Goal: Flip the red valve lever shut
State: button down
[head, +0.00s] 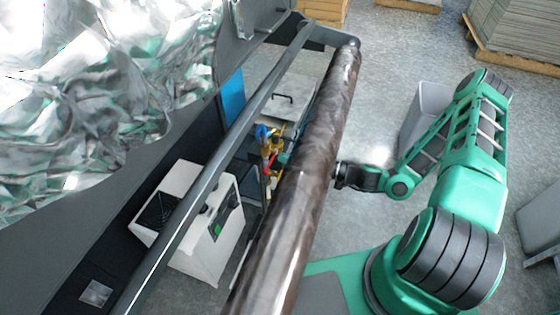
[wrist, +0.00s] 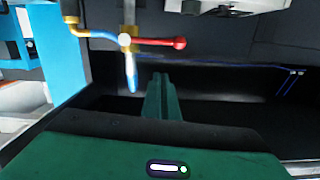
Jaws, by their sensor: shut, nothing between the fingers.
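The red valve lever (wrist: 160,42) shows in the wrist view, lying level and pointing right from a brass valve body (wrist: 124,40), with a round red knob at its end. A vertical pipe runs through the valve and ends below in a pale blue tip (wrist: 131,75). My gripper (wrist: 161,80) is shut and empty, its fingers below the lever in the picture and apart from it. In the head view the red lever (head: 268,165) is small, just left of the long dark roll, which hides most of my gripper.
The long dark roll (head: 300,190) crosses between my arm and the valve in the head view, with a grey rail (head: 215,160) to its left. A white box (head: 190,220) stands below left. A blue panel (wrist: 45,45) stands left of the valve.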

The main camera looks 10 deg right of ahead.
jog(key=v, duration=0.7)
jog(key=shift+s+r, duration=0.1)
jog(key=shift+s, duration=0.05)
dwell(0.3)
jog(key=s+d+r+m+g+h, duration=0.3)
jog(key=s+d+r+g+h, duration=0.2)
jog(key=s+d+g+h, duration=0.5)
jog(key=s+d+r+m+h, duration=0.1)
jog(key=s+d+r+m, duration=0.2)
jog(key=r, duration=0.3)
jog(key=s+d+r+m+h, duration=0.2)
jog(key=s+d+r+m, duration=0.1)
jog(key=s+r+m, duration=0.3)
jog(key=s+d+r+m+t+h, duration=0.1)
jog(key=s+d+r+m, duration=0.2)
jog(key=s+r+m, duration=0.2)
notch_tip(320, 180, up, 3)
jog(key=shift+s+d+r+h, duration=0.1)
jog(key=shift+s+d+h, duration=0.15)
jog(key=shift+h, duration=0.15)
